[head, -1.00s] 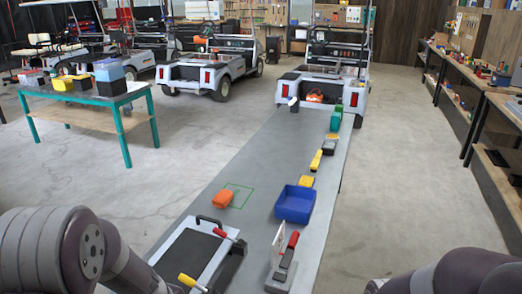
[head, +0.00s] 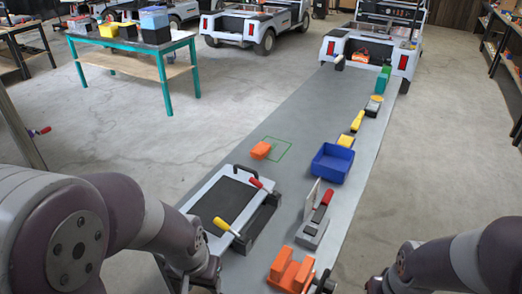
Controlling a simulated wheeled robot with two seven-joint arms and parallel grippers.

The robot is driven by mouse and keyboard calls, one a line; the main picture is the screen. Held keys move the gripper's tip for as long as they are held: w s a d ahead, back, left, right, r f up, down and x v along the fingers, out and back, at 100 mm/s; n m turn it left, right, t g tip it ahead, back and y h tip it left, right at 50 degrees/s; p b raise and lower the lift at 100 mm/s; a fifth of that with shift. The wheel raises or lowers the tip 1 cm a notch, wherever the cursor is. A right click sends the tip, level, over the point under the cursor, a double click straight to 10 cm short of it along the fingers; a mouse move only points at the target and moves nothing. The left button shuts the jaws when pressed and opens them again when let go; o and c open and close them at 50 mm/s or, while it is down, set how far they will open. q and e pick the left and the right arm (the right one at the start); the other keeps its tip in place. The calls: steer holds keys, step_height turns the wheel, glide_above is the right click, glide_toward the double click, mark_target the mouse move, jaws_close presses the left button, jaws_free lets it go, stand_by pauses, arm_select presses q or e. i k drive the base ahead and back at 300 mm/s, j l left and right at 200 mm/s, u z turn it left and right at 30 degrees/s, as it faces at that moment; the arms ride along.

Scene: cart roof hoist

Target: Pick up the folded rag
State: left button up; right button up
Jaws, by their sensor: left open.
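A small orange folded piece (head: 261,150), which looks like the folded rag, lies on the long grey bench top. It is at the left edge of a green outlined square (head: 281,148) and partly over its line.
A grey panel case (head: 222,207) with a yellow-handled tool (head: 227,227) stands between my left arm and the rag. A blue bin (head: 332,163), a red-handled tool (head: 322,208) and an orange clamp-like block (head: 290,270) are to the right. Bench around the rag is clear.

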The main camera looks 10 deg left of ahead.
mark_target(262, 149)
steer(key=u, duration=0.5)
steer(key=i+j+u, duration=0.4)
steer(key=j, duration=0.25)
steer(key=i+j+u, duration=0.35)
steer(key=j, duration=0.25)
steer(key=i+j+u, duration=0.4)
steer(key=i+j+z, duration=0.1)
steer(key=i+z, duration=0.2)
steer(key=i+j+z, duration=0.25)
steer(key=i, duration=0.25)
steer(key=i+j+z, duration=0.3)
steer(key=i+z, duration=0.2)
steer(key=z, duration=0.25)
steer(key=i+z, duration=0.2)
steer(key=z, duration=0.3)
steer(key=i+z, duration=0.2)
steer(key=z, duration=0.25)
steer(key=i+j+z, duration=0.15)
steer(key=z, duration=0.35)
steer(key=i+j+z, duration=0.15)
steer(key=z, duration=0.3)
steer(key=i+j+z, duration=0.1)
steer(key=j+z, duration=0.2)
steer(key=z, duration=0.2)
steer(key=i+j+z, duration=0.2)
steer(key=z, duration=0.3)
steer(key=i+j+z, duration=0.1)
steer(key=j+z, duration=0.4)
